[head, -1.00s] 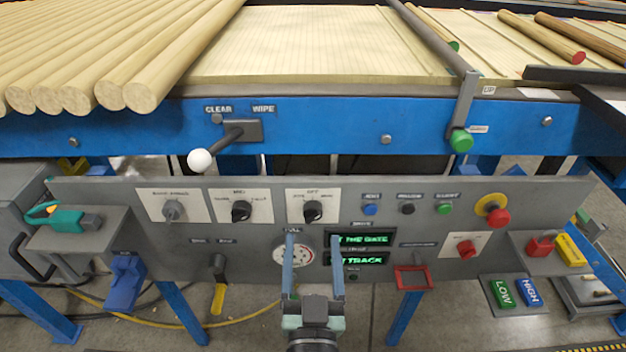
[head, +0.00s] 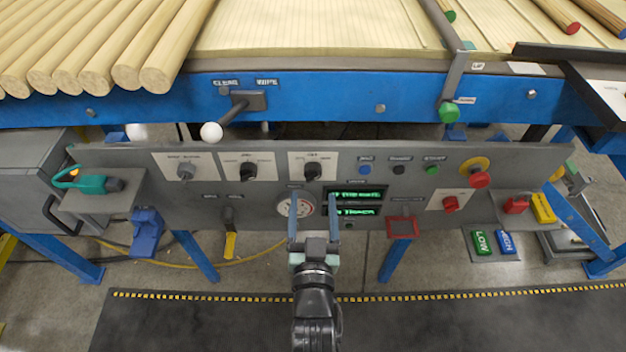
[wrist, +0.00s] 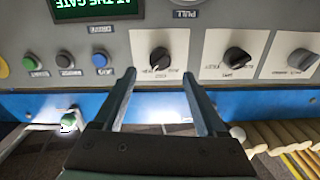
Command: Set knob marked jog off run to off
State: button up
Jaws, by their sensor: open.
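The grey panel (head: 270,150) carries three knobs on white plates: a grey one (head: 187,170) at left, a black one (head: 248,171) in the middle and a black one (head: 312,172) at right. Their lettering is too small to read, so I cannot tell which is marked jog off run. My gripper (head: 313,204) is open and empty in front of the panel, below the right black knob in the head view. In the wrist view, turned upside down, this right black knob (wrist: 158,59) shows beyond and between my fingertips (wrist: 160,78). The middle black knob (wrist: 237,59) is beside them.
A white-balled lever (head: 211,132) sticks out above the panel. Blue (head: 365,170), black and green buttons and a red-and-yellow stop button (head: 478,175) are to the right. A round gauge (head: 296,207) and green displays (head: 354,196) are behind my fingers.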

aim_at(313, 180)
jog(key=shift+w, duration=2.95)
grip_shut()
